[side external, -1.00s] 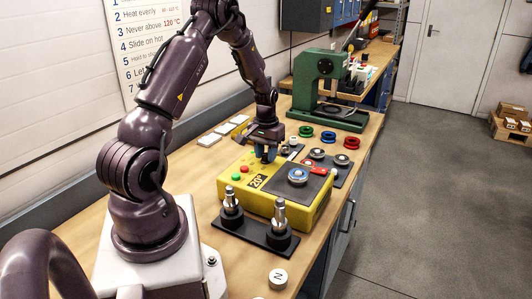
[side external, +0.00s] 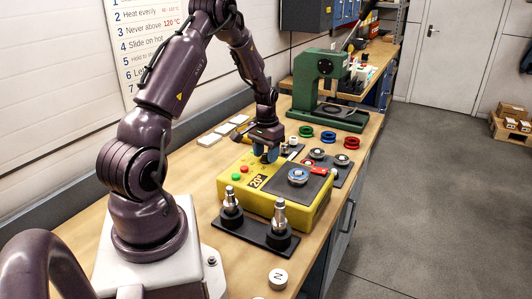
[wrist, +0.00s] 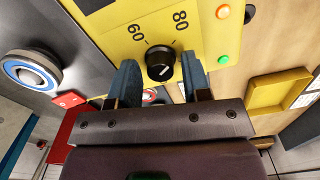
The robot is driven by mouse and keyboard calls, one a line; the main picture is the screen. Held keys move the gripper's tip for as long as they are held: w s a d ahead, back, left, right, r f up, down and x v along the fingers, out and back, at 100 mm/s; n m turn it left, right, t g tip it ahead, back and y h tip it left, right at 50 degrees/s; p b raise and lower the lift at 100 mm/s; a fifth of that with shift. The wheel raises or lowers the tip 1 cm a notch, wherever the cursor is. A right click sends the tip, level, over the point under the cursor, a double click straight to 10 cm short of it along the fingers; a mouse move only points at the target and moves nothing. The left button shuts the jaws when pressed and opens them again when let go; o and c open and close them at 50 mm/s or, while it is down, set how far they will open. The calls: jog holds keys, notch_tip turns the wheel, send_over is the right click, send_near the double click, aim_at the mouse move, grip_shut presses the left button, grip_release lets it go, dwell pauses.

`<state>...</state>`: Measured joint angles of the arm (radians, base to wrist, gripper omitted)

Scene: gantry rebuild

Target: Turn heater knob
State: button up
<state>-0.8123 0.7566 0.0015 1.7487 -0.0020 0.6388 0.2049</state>
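The yellow heater (side external: 318,212) stands on the bench, with a display reading 20°. In the wrist view its yellow panel (wrist: 112,22) carries the black heater knob (wrist: 160,64), with a white pointer mark and printed 60 and 80 near it. My gripper (wrist: 160,78) is open, with one blue fingertip on each side of the knob and small gaps showing. I cannot tell whether either finger touches it. In the side view my gripper (side external: 267,156) is at the heater's back left edge, and the knob is hidden.
A bearing ring (side external: 298,176) lies on the heater's dark plate, near a red switch (side external: 318,170). Two metal shafts stand upright on a black base (side external: 254,234) in front. A green press (side external: 328,90) and coloured rings are behind. Green and red-orange buttons (wrist: 223,60) sit close to the knob.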

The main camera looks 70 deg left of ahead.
aim_at(266, 154)
jog(key=shift+o, duration=0.7)
notch_tip(266, 154, up, 13)
dwell(0.4)
